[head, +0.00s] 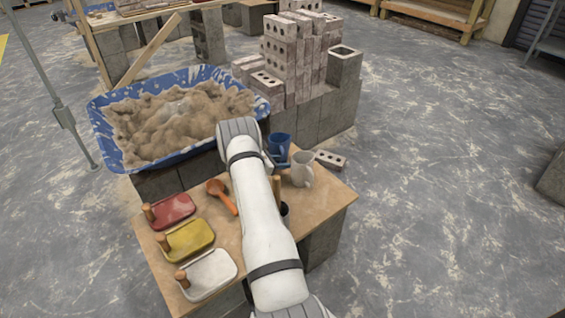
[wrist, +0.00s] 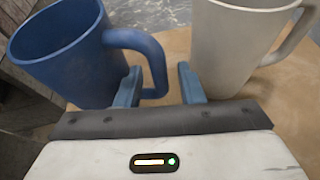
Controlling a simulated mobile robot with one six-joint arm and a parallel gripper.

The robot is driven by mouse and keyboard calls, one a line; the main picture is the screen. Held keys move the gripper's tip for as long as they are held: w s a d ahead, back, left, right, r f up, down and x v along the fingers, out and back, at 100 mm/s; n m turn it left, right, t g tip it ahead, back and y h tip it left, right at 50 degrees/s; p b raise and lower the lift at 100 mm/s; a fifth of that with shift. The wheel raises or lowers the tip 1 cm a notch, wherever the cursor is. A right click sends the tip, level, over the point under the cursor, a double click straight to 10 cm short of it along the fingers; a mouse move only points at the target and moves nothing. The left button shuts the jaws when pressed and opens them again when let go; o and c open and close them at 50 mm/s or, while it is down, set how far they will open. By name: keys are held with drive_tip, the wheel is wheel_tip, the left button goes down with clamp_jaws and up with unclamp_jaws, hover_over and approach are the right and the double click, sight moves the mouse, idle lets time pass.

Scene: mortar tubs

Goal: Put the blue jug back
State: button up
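The blue jug (head: 280,141) is at the far edge of the wooden board, just beyond my wrist. In the wrist view the blue jug (wrist: 68,55) fills the upper left, upright or slightly tilted, with its handle towards my gripper. My gripper (wrist: 160,88) is open. The handle's outer bar shows between its two blue fingers, the left finger overlapping the handle's opening. I see a gap to the right finger, and cannot tell whether the left one touches. In the head view my arm partly hides the gripper.
A pale jug (head: 302,169) stands close on the right, also in the wrist view (wrist: 232,45). Red (head: 172,211), yellow (head: 189,240) and white (head: 208,274) floats and an orange tool (head: 222,196) lie on the board (head: 335,200). A mortar tub (head: 108,150) and bricks (head: 290,45) stand behind.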

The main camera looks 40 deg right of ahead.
drive_tip(key=p+v, duration=0.2)
drive_tip(key=v, duration=1)
drive_tip(key=s+a+r+m+y, duration=0.35)
drive_tip(key=a+r, duration=0.45)
drive_tip(key=r, duration=0.4)
drive_tip(key=s+a+r+m+y, duration=0.35)
drive_tip(key=s+a+r, duration=0.35)
drive_tip(key=a+r, duration=0.25)
drive_tip(key=s+a+r+m+t+y, duration=0.2)
drive_tip(key=s+a+r+m+y, duration=0.1)
drive_tip(key=s+a, duration=0.6)
drive_tip(key=s+a+r+m+t+y, duration=0.2)
drive_tip(key=s+a+r+m+y, duration=0.1)
drive_tip(key=s+a, duration=0.7)
drive_tip(key=shift+s+m, duration=0.2)
drive_tip(key=shift+m, duration=0.6)
drive_tip(key=shift+a+r, duration=0.15)
drive_tip(key=shift+r, duration=0.1)
wheel_tip(320, 180, up, 23)
drive_tip(key=t+p, duration=0.1)
drive_tip(key=p, duration=1.9)
drive_tip(key=shift+f+t, duration=0.2)
drive_tip(key=shift+t, duration=0.2)
